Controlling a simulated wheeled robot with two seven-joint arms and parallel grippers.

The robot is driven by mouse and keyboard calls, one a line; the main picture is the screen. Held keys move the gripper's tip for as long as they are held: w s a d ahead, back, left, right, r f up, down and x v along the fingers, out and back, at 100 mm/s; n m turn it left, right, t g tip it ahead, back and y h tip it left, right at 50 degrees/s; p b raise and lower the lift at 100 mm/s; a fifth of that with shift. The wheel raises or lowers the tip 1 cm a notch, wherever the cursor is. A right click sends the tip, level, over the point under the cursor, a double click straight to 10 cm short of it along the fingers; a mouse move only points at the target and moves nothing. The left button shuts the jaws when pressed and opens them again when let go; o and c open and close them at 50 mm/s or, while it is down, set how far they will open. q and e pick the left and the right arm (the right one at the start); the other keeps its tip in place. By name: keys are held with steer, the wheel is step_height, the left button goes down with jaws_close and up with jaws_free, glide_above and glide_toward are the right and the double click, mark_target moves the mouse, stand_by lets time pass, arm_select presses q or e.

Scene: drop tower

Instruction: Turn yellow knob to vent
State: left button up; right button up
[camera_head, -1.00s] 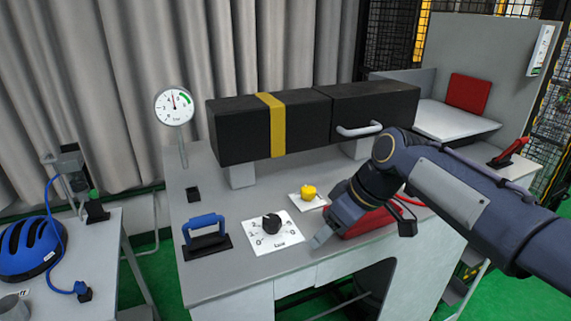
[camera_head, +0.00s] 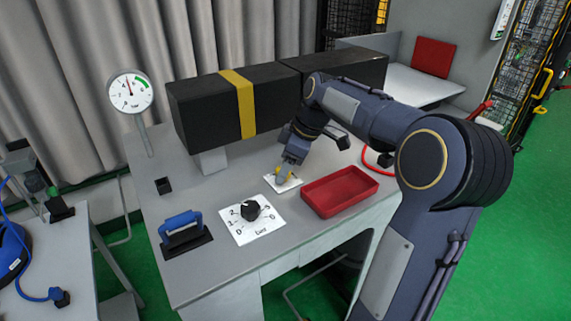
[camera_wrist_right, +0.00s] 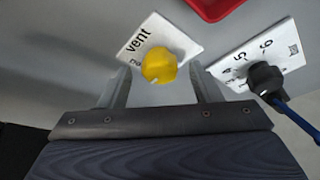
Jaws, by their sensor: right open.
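The yellow knob (camera_wrist_right: 159,66) sits on a small white plate (camera_wrist_right: 182,40) with the word "vent" on it, in the right wrist view. My right gripper (camera_wrist_right: 160,85) is open, with one finger on each side of the knob; I cannot tell whether they touch it. In the head view, my right gripper (camera_head: 284,176) comes down over the white plate and mostly hides the knob. My left gripper is not in view.
A black knob (camera_head: 250,210) on a white dial plate stands to the left. A red tray (camera_head: 340,192) lies to the right. A blue handle (camera_head: 181,228), a pressure gauge (camera_head: 130,92) and a black box with a yellow band (camera_head: 238,104) are also on the bench.

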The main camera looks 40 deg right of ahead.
steer(key=shift+f, duration=0.15)
steer(key=c, duration=1)
